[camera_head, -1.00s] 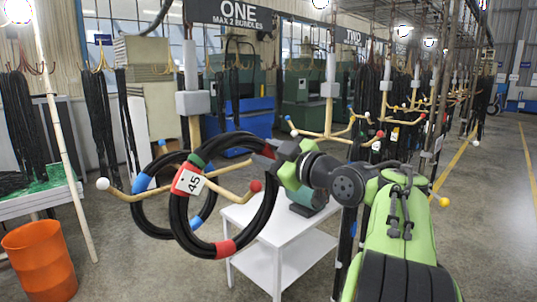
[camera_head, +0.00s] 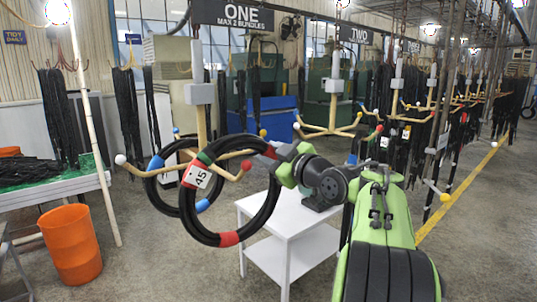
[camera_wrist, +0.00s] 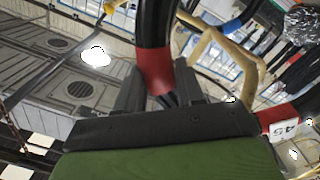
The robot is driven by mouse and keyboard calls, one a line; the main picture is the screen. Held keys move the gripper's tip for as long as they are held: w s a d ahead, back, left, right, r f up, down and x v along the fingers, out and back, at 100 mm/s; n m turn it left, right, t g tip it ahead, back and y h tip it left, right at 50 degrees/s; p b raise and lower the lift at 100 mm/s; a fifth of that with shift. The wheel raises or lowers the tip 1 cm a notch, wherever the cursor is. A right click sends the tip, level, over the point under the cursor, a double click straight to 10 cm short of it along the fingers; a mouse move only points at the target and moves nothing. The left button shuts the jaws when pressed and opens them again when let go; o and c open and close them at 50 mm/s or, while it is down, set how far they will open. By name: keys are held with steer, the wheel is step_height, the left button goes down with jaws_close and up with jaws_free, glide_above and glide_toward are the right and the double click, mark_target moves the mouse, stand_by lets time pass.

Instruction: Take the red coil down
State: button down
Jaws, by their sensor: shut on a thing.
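The red coil (camera_head: 229,239) is a black hose ring with red bands, a green band and a white tag reading 45. My gripper (camera_head: 274,153) is shut on its upper right side; the wrist view shows a red band (camera_wrist: 155,70) between the jaws. A wooden hook arm with a red ball (camera_head: 246,164) shows inside the ring's opening. I cannot tell whether the ring is still around that arm. A blue-banded coil (camera_head: 157,163) hangs just behind, on the same stand, partly hidden by the red coil.
Other arms end in a white ball (camera_head: 120,159) and a yellow ball (camera_head: 263,132). A white table (camera_head: 262,206) stands below right. An orange bin (camera_head: 70,245) and green-topped bench (camera_head: 60,186) are left.

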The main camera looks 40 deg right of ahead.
steer(key=s+b, duration=0.2)
steer(key=s, duration=1.2)
steer(key=shift+d+b, duration=0.15)
steer(key=shift+b, duration=0.2)
steer(key=shift+r, duration=0.1)
stand_by(0.4)
